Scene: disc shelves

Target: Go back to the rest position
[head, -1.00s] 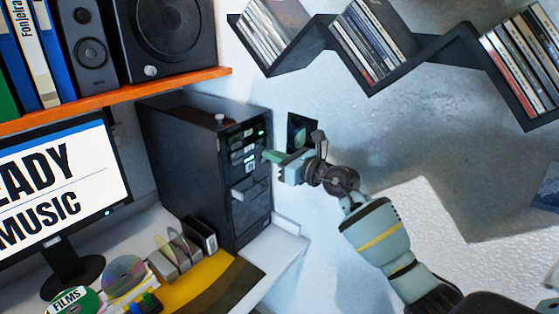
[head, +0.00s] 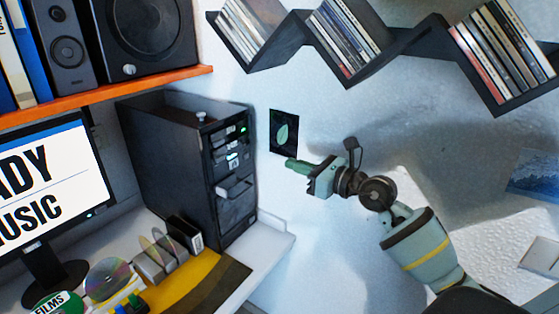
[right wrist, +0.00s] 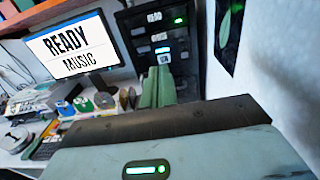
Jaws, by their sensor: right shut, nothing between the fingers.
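My right gripper (head: 291,164) is shut and empty in the head view, in the air to the right of the black computer tower (head: 172,165). Its fingers point left and stand clear of the tower. In the right wrist view the shut fingers (right wrist: 158,88) show in front of the tower (right wrist: 185,45). My right arm comes in from the lower right. My left gripper does not show in any view.
A monitor (head: 52,165) and a disc rack (head: 165,258) stand on the desk. An orange shelf (head: 120,92) holds speakers. A black zigzag wall shelf (head: 405,42) with discs hangs above the arm. A dark leaf picture (head: 284,132) is on the wall behind the fingers.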

